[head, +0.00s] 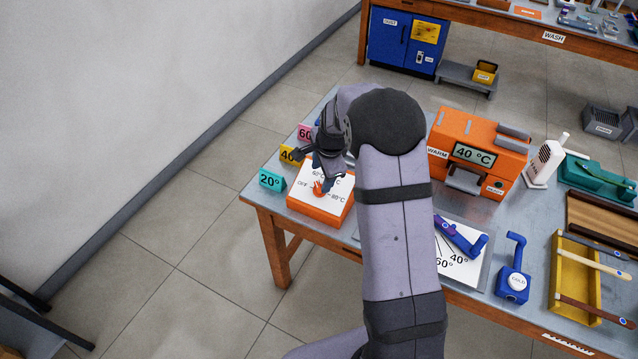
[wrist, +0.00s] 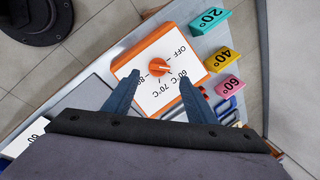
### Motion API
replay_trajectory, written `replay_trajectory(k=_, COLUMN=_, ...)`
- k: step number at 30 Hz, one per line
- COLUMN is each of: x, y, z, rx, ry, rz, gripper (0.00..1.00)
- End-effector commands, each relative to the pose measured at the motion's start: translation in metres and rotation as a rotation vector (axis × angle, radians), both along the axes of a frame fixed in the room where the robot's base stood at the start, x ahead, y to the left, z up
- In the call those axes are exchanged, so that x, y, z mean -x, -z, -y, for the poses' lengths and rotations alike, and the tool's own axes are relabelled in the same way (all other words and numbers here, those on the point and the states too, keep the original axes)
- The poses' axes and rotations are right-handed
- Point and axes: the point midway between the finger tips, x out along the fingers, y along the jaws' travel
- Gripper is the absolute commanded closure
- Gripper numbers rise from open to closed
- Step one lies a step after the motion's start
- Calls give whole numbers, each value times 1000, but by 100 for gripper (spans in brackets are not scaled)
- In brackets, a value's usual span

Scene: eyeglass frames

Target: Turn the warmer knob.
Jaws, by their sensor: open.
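The orange warmer knob (head: 318,187) sits on the white dial face of an orange control box (head: 318,214) at the table's left corner. In the wrist view the knob (wrist: 160,67) shows beside marks for OFF, 60°C, 70°C and 80. Its exact pointing direction is hard to tell. My gripper (head: 326,172) is over the box. In the wrist view my gripper's two blue fingers (wrist: 159,76) are apart, with the knob showing between and just beyond their tips. Touch cannot be made out. The orange warmer (head: 480,150) with a 40 °C display stands to the right.
Teal 20°, yellow 40° and pink 60° signs (head: 271,180) stand along the box's far left side. A blue-handled tool (head: 460,238) lies on an angle sheet. A blue COLD block (head: 513,282) and a yellow tray (head: 575,280) are further right. My arm hides the table's middle.

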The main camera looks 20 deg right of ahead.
Motion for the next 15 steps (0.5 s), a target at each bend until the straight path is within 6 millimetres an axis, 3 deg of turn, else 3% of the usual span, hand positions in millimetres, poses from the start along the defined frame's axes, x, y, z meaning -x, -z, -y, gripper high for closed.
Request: replay_trajectory(k=15, x=-16, y=51, z=-1, rx=1, ry=-2, rz=-2, gripper=49)
